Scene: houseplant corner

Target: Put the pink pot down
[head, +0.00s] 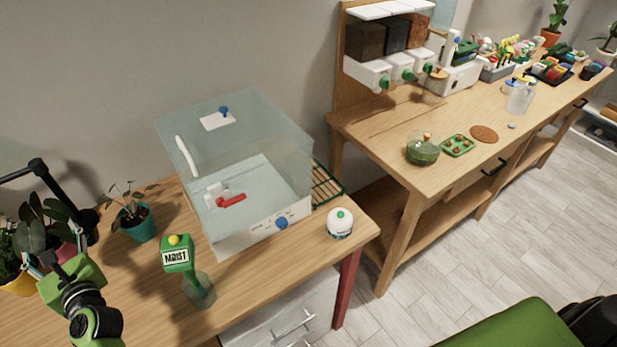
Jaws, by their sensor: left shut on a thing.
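The pink pot (66,250) is at the left side of the table, mostly hidden behind my left gripper and broad dark leaves (40,228). My left gripper (48,262) is shut on the pink pot. Whether the pot's base touches the wooden table (150,290) cannot be seen. My right gripper is not in view.
A yellow pot (22,286) stands close by at the left edge. A green moisture meter (178,254) and a white round device (340,222) are nearer the front. A black jointed stand (40,170) rises behind.

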